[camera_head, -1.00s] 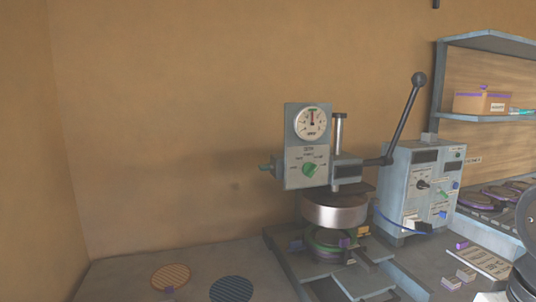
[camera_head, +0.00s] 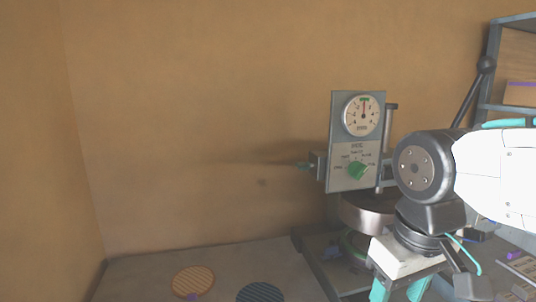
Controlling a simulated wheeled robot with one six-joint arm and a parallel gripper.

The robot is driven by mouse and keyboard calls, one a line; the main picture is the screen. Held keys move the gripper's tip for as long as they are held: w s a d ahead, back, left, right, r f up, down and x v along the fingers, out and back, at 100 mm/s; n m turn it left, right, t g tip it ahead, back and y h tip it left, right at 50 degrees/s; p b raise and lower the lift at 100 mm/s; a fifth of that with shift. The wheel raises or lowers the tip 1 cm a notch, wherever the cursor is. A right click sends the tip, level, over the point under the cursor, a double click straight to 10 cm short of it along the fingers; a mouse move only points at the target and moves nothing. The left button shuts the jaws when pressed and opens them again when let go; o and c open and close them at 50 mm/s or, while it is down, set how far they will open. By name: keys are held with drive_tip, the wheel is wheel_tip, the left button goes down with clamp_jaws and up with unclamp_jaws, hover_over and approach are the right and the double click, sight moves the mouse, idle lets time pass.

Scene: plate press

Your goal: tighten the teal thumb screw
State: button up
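My gripper (camera_head: 399,291) is at the bottom right, pointing down, in front of the press and well to the right of and below the screw. Its teal fingers stand apart with a gap between them. I see nothing held, but the fingertips are cut off by the lower edge.
The press has a dial gauge (camera_head: 363,114) on top and a round metal head (camera_head: 366,214) below, partly hidden by my arm. An orange disc (camera_head: 193,281) and a dark striped disc (camera_head: 259,292) lie on the bench. The space left of the screw is clear.

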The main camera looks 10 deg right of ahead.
drive_tip(key=w+a+r+n+h, duration=0.2)
drive_tip(key=w+r+n, duration=0.6)
drive_tip(key=w+r, duration=0.55)
drive_tip(key=n+g+h, duration=0.1)
drive_tip(key=n+h, duration=0.1)
drive_tip(key=n, duration=0.7)
approach(301, 164)
drive_tip(key=x, duration=0.7)
drive_tip(key=shift+w+f, duration=0.1)
drive_tip(key=shift+f, duration=0.15)
drive_tip(key=c, duration=1)
